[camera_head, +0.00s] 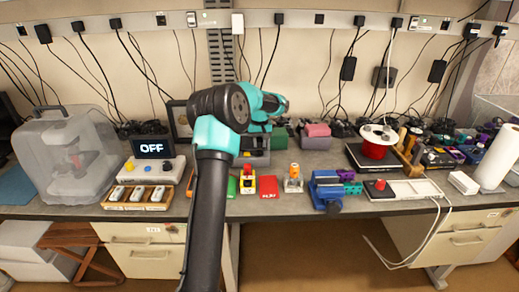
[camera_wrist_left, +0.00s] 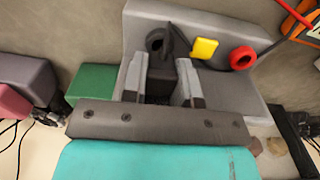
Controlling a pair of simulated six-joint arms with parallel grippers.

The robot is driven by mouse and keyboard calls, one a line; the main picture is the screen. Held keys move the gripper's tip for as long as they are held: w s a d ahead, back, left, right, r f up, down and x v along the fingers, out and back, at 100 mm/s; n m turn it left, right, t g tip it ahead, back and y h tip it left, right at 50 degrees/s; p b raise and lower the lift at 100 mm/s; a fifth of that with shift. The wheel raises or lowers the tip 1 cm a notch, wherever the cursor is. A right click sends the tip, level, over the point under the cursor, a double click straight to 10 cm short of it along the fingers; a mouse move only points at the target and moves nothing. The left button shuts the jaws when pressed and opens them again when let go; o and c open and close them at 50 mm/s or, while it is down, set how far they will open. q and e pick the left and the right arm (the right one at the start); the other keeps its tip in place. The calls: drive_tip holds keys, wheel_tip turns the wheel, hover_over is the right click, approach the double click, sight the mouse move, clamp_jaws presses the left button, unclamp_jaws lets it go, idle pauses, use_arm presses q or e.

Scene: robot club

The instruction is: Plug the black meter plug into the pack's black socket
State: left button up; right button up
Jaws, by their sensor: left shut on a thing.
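My left gripper (camera_wrist_left: 160,88) is closed on a dark piece between its two grey fingers, which I take to be the black meter plug; the fingers hide most of it. The grey pack (camera_wrist_left: 232,92) lies around and beyond the fingertips. A black ring (camera_wrist_left: 157,41) shows just past the fingers, and a red ring (camera_wrist_left: 242,58) sits on the pack to the right. I cannot make out the black socket or tell whether the plug is seated. In the head view the pack (camera_head: 258,160) is partly behind my left arm. My right gripper is out of view.
A yellow square tab (camera_wrist_left: 205,48) stands between the rings, with a dark lead beside it. A green block (camera_wrist_left: 90,84) is left of the pack. In the head view, a blue vise (camera_head: 326,190) and a red pad (camera_head: 269,187) stand near the bench's front edge.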

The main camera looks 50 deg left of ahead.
sight(260, 140)
use_arm(q)
drive_tip(key=shift+r, duration=0.15)
drive_tip(key=shift+r, duration=1.6)
drive_tip(key=o, duration=0.4)
drive_tip(key=shift+d, duration=0.1)
drive_tip(key=c, duration=0.4)
